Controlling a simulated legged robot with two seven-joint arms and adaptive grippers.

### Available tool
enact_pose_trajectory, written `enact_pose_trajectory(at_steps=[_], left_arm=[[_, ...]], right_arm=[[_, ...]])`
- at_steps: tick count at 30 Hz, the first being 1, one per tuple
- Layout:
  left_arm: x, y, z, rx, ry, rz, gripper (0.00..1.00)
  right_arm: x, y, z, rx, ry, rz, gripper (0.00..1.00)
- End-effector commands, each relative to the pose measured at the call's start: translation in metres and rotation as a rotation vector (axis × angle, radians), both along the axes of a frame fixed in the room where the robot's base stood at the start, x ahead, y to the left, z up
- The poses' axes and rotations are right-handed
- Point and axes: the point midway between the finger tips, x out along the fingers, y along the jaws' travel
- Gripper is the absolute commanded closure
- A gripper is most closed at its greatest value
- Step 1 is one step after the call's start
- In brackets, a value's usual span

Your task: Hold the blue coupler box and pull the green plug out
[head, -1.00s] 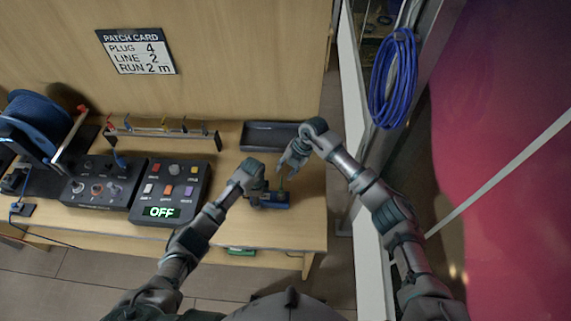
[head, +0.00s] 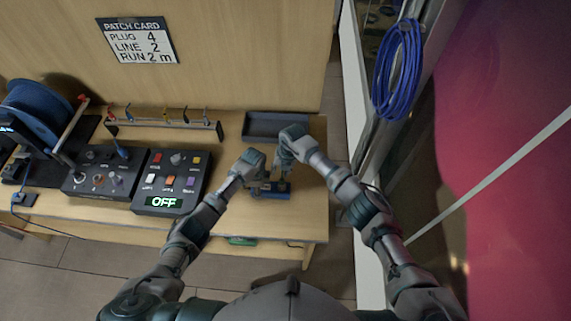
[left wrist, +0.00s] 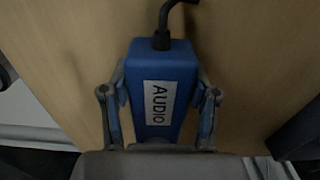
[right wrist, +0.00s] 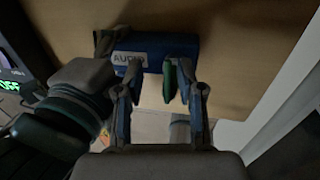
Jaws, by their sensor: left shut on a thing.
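The blue coupler box (head: 277,195) rests near the table's front right edge. In the left wrist view the box (left wrist: 163,60) carries an AUDIO label, and a black cable leaves its far end. My left gripper (head: 257,184) is shut on the box, with one finger on each side in the left wrist view (left wrist: 160,110). My right gripper (head: 284,175) is over the right part of the box. In the right wrist view its fingers (right wrist: 163,100) are apart, with the green plug (right wrist: 171,82) between them, closer to the right finger. In the head view the right gripper hides the plug.
An empty dark tray (head: 262,139) lies behind the box. A button panel (head: 163,205) showing OFF and a knob panel (head: 92,190) stand left. A low rack (head: 165,125) is at the back. A blue cable coil (head: 397,70) hangs at right. Table between panel and arms is clear.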

Motion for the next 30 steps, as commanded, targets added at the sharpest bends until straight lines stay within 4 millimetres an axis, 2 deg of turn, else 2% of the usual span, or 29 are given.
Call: enact_pose_trajectory(at_steps=[10,11,15,30], left_arm=[[0.0,-0.0075,0.0011,0.008,0.0,-0.002,0.86],[0.0,-0.0076,0.0011,0.008,0.0,-0.002,0.86],[0.0001,-0.0056,0.0009,0.005,0.0,-0.002,0.86],[0.0002,-0.0027,0.0007,0.002,-0.001,-0.001,0.86]], right_arm=[[0.0011,-0.0075,-0.0057,0.007,0.0,-0.003,0.62],[0.0011,-0.0076,-0.0057,0.007,0.0,-0.003,0.65],[0.001,-0.0054,-0.0056,0.005,0.0,-0.003,1.0],[0.0004,-0.0015,-0.004,0.004,0.0,-0.002,1.0]])
